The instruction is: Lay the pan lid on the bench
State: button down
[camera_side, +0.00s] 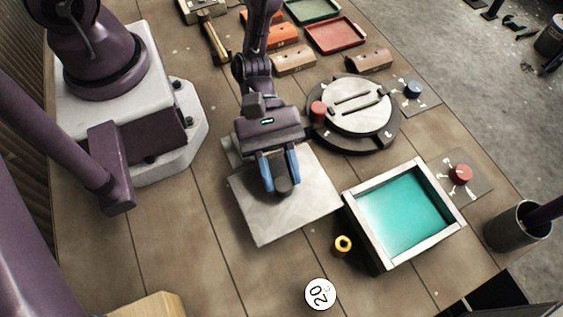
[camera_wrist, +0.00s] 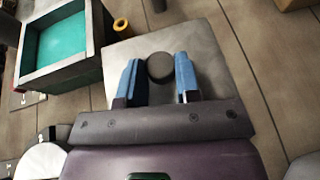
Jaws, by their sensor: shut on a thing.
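The pan lid (camera_side: 265,222) is a flat, pale grey square plate with a dark round knob (camera_side: 284,187). My gripper (camera_side: 281,180) points down over the lid with its blue fingers on either side of the knob, shut on it. In the wrist view the lid (camera_wrist: 207,48) spreads out beyond my gripper (camera_wrist: 159,82), with the knob (camera_wrist: 160,66) between the fingers. The brown bench (camera_side: 180,240) lies beneath. I cannot tell whether the lid touches the bench or hangs just above it.
An open square pan of teal liquid (camera_side: 403,212) stands close to the lid's right edge. A round pale-topped fixture (camera_side: 357,106) stands behind. Bench left of the lid is clear.

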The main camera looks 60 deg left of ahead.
aim_at(275, 168)
jog(key=shift+f, duration=2.3)
jog(key=c, duration=0.8)
grip_release()
jog(key=shift+o, duration=0.2)
jog(key=v, duration=1.1)
jog(key=shift+w+a, duration=0.1)
jog(key=shift+a, duration=0.15)
jog(key=shift+a+r, duration=0.3)
jog(key=shift+a, duration=0.35)
